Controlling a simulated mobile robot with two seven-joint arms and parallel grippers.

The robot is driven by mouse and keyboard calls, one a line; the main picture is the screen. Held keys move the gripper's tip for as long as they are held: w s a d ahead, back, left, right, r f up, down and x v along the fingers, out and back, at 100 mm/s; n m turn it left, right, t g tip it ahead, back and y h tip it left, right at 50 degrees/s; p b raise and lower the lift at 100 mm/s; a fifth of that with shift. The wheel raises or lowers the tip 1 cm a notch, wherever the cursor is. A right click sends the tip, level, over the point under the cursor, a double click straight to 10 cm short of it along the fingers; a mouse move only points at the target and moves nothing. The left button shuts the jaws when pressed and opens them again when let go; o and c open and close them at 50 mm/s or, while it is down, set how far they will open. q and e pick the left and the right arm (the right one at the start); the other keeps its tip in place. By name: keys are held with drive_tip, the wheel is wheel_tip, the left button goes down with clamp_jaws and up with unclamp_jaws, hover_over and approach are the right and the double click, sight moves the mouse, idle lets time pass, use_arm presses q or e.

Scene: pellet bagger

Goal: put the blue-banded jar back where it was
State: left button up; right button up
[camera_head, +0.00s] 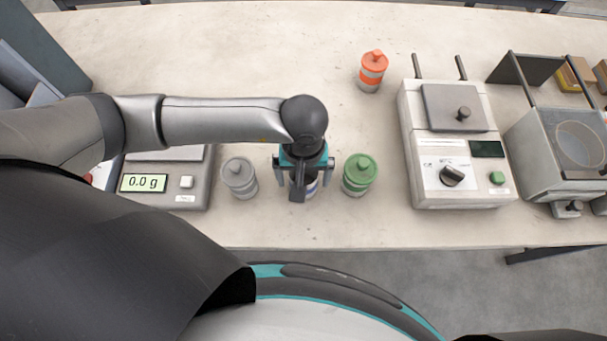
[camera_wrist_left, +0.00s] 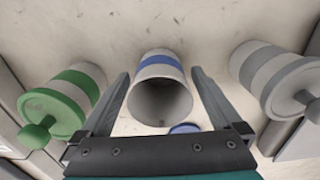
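The blue-banded jar (camera_wrist_left: 160,68) stands on the bench with its open mouth towards the left wrist camera; no lid is on it. In the head view it (camera_head: 311,186) is mostly hidden under my left gripper. My left gripper (camera_head: 303,178) points down over it, between the grey jar and the green jar. In the wrist view the fingers (camera_wrist_left: 160,84) are spread on either side of the jar, with narrow gaps showing. A small blue disc (camera_wrist_left: 185,128), perhaps a lid, shows partly beside the jar's mouth. My right gripper is not in view.
A grey-banded jar (camera_head: 240,178) stands close on the left and a green-banded jar (camera_head: 359,175) close on the right. An orange-banded jar (camera_head: 372,71) stands farther back. A scale (camera_head: 165,185) reads 0.0 g; a white machine (camera_head: 455,150) stands right. The bench's back middle is clear.

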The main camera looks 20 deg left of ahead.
use_arm(q)
drive_tip(key=shift+r, duration=0.1)
wheel_tip(320, 180, up, 12)
drive_tip(key=p, duration=0.1)
idle(0.5)
drive_tip(key=shift+r, duration=0.1)
